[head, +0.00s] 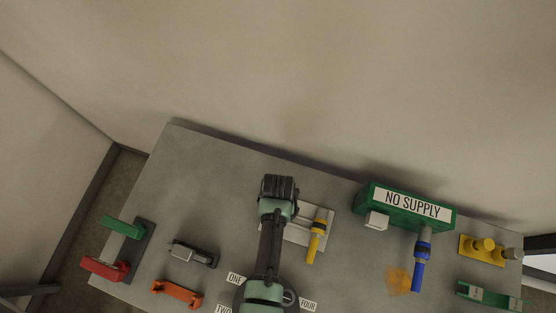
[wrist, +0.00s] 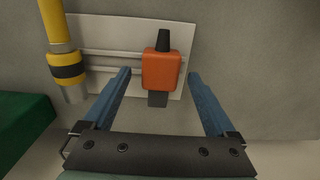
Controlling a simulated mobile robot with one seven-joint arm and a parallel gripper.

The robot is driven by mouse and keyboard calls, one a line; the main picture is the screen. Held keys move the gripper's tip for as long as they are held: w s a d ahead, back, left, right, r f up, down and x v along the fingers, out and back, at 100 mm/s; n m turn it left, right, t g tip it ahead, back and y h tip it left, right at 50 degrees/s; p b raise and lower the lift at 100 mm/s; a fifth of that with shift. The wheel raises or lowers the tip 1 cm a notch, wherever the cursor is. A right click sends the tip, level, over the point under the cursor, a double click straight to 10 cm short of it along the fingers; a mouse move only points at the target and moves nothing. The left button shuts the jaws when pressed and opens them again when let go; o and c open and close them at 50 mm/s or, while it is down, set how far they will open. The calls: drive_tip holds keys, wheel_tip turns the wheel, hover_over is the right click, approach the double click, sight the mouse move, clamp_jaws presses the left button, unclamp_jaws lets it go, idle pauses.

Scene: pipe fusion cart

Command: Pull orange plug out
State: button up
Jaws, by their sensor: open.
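The orange plug (wrist: 161,70) shows in the wrist view as an orange block with a dark stub above it and a grey part below it. It sits in front of a pale plate (wrist: 115,28) with rails. My gripper (wrist: 160,78) is open, with one blue finger to each side of the plug. Gaps show between both fingers and the plug, so I see no contact. In the head view my arm covers the plug, and the pale plate (head: 327,215) shows only in part beside it.
A yellow pipe with a black band (wrist: 66,60) stands left of the plug in the wrist view. In the head view, a green "NO SUPPLY" box (head: 405,207) with a blue pipe (head: 420,262) is to the right. An orange bracket (head: 177,292) and grey tool (head: 193,253) lie left.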

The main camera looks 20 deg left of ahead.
wheel_tip(320, 180, up, 13)
drive_tip(key=b, duration=0.1)
idle(0.4)
